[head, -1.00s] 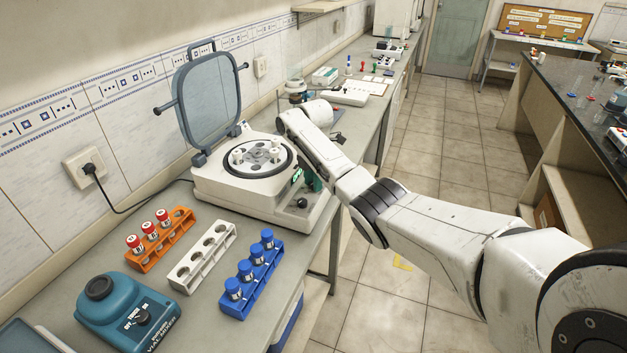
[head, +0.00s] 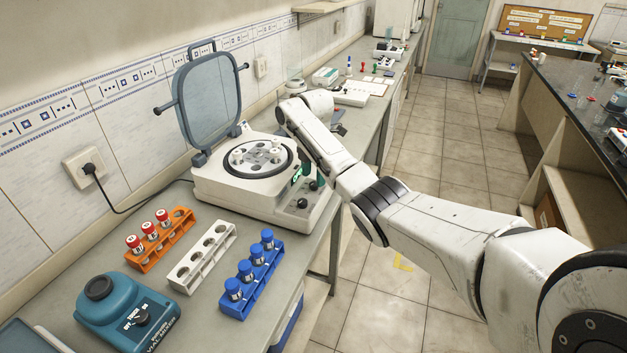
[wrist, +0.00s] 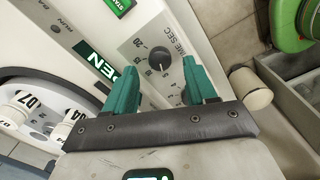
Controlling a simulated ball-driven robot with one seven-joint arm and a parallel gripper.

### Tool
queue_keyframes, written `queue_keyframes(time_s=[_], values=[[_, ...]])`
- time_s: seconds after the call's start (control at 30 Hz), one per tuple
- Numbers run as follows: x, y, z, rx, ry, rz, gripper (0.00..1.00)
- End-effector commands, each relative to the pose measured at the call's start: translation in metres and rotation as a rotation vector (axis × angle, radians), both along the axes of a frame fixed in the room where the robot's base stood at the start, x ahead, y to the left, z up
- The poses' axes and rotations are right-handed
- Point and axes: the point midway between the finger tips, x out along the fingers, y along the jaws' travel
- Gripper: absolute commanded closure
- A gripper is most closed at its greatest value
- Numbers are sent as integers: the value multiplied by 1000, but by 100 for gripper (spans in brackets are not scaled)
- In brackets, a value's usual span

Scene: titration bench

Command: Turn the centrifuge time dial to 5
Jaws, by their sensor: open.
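The centrifuge (head: 225,190) stands on the left bench with its lid (head: 208,95) raised and its rotor (head: 258,158) uncovered. In the wrist view its time dial (wrist: 160,62) is a round black knob with printed numbers beside it, including 20, 15, 10 and 5. I cannot clearly tell where its pointer stands. My gripper (wrist: 161,67) is open, its two teal fingers either side of the dial in the picture, with clear gaps. No contact with the dial shows. In the head view my gripper is mostly hidden behind my arm at the centrifuge's front right.
An orange rack (head: 160,245), a white rack (head: 203,255), a blue rack (head: 250,280) and a teal vial mixer (head: 125,310) stand in front of the centrifuge. Floor is clear right of the bench.

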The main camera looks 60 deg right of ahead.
Motion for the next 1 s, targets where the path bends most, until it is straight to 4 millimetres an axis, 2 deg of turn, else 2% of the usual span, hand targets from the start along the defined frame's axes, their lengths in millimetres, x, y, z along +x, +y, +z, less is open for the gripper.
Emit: queue_keyframes(time_s=[0.2,0.4,0.6,1.0], values=[[0,0,43,-3,-4,1,44],[-1,0,71,-2,-1,0,44],[-2,1,80,0,-1,0,44],[-2,1,81,0,0,0,44]])
